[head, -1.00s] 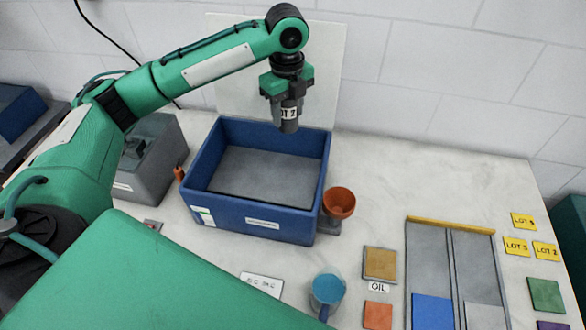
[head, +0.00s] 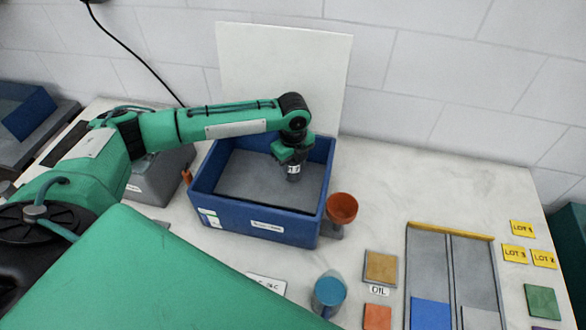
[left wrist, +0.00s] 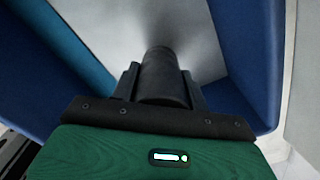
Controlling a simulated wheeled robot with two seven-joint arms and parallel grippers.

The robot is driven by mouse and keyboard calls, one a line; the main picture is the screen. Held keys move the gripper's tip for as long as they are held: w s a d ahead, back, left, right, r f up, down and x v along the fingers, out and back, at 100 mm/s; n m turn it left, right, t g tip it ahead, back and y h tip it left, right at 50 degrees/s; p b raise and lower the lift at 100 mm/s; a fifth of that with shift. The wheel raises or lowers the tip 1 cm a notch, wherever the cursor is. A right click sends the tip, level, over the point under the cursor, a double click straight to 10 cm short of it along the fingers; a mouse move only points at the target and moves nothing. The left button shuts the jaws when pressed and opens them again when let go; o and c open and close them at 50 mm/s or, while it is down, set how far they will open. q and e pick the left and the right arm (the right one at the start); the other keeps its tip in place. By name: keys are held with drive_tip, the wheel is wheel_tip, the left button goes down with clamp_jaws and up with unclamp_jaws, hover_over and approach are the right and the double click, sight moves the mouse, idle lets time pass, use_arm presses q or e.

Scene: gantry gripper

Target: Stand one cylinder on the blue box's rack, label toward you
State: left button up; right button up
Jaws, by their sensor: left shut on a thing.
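My left gripper (head: 293,163) is inside the blue box (head: 267,226), toward its right back corner, and is shut on a dark grey cylinder (head: 293,175). In the left wrist view the cylinder (left wrist: 163,75) stands between the fingers, over the grey floor of the box. The grey rack surface (head: 250,182) in the box looks bare otherwise. I cannot tell whether the cylinder's bottom touches it. My right gripper is not in view.
An orange cup (head: 341,208) on a grey stand is close to the box's right side. A blue-topped cup (head: 329,292) stands in front. A grey tray (head: 428,262) with a yellow edge lies at right. A white board (head: 285,75) stands behind the box.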

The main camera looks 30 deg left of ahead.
use_arm(q)
wheel_tip(320, 180, down, 2)
drive_tip(key=shift+f, duration=0.35)
drive_tip(key=o, duration=1.3)
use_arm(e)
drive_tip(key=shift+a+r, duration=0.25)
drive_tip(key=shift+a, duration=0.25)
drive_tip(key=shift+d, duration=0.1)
use_arm(q)
drive_tip(key=shift+r, duration=0.55)
wheel_tip(320, 180, up, 10)
drive_tip(key=shift+r+b, duration=0.25)
drive_tip(key=shift+b, duration=1)
drive_tip(key=shift+r, duration=0.35)
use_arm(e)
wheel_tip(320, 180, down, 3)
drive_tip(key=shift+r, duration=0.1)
